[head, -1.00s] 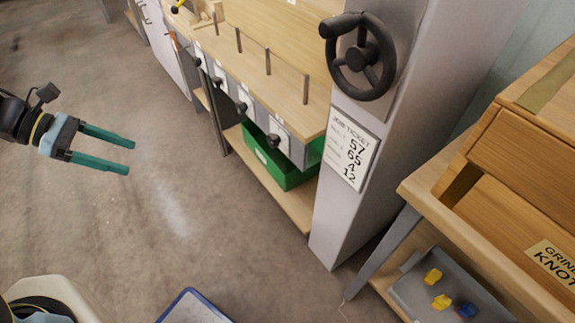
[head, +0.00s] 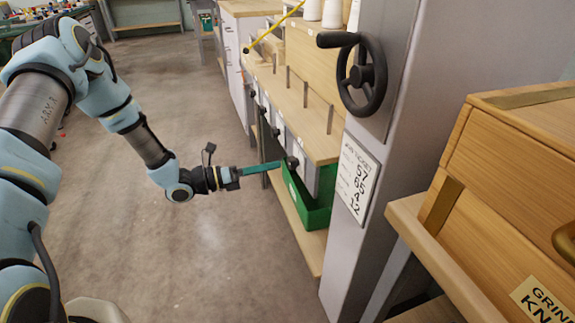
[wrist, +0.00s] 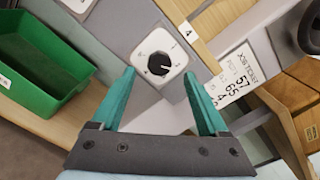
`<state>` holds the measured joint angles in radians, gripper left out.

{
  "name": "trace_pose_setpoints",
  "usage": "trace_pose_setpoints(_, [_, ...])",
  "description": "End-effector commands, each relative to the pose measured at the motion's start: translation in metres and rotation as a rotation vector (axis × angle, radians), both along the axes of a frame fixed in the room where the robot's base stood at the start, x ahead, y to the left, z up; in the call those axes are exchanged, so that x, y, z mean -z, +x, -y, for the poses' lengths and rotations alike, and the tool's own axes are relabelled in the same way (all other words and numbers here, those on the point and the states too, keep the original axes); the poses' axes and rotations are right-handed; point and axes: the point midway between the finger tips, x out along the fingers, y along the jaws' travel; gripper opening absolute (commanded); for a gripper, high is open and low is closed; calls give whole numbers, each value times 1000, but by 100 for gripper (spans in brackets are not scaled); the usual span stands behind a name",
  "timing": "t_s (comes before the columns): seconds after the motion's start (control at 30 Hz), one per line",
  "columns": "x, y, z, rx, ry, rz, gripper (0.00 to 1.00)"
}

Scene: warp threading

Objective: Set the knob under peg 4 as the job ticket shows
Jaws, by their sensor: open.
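The knob (wrist: 158,64) beside the label "4" (wrist: 188,31) is black, on a white dial plate; its exact setting is too small to read. In the head view the knob (head: 291,162) is on the bench front, below the nearest peg (head: 330,119). My gripper (wrist: 159,74) is open and faces the knob, one teal finger on each side in the picture; I cannot tell whether they touch it. In the head view my gripper (head: 282,165) reaches the knob from the left.
A green bin (head: 307,200) stands on the shelf under the knobs. The grey column (head: 385,140) with a black handwheel (head: 362,75) rises to the right. A wooden cabinet (head: 500,190) is at the far right. The floor left of the bench is clear.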

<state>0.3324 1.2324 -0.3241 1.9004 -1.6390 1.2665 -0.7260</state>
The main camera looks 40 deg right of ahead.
Motion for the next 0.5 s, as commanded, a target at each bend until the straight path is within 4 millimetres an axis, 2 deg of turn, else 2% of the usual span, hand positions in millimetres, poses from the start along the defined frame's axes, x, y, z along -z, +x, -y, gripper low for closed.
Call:
trace_pose_setpoints(0.1, [0,-9,21,3,0,2,78])
trace_pose_setpoints(0.23, [0,-15,37,3,0,2,78])
trace_pose_setpoints(0.5, [0,-20,50,1,1,1,78])
